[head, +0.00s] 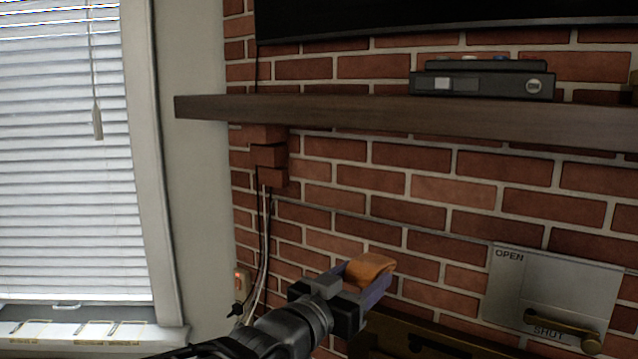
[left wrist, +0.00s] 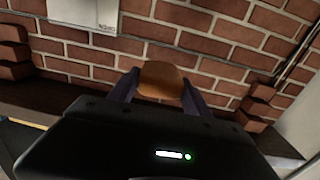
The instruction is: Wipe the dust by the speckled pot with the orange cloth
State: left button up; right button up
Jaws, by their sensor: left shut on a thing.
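The orange cloth (head: 370,268) is held between the fingers of my left gripper (head: 364,281), in front of the brick wall and below the wooden mantel shelf. In the left wrist view the cloth (left wrist: 161,80) shows as a rounded orange bundle between the two fingers of the left gripper (left wrist: 160,88). The gripper is shut on it. The speckled pot and the dust are not seen in either view. My right gripper is not in view.
The wooden mantel shelf (head: 400,116) juts from the brick wall (head: 330,196), carrying a dark box (head: 482,84). A metal plate (head: 552,292) marked OPEN and SHUT is at right. A window with blinds (head: 65,170) is at left. Cables (head: 264,240) hang by the corner.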

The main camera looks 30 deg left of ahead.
pick_arm(q)
jog(key=w+f+n+y, duration=0.1)
jog(key=w+f, duration=0.1)
jog(key=f, duration=1.3)
jog(key=w+d+f+n+y, duration=0.1)
jog(key=w+f+y, duration=0.1)
jog(key=f, duration=1.3)
jog(key=shift+w+f, duration=0.15)
jog(key=shift+w, duration=0.5)
jog(key=shift+d, duration=0.1)
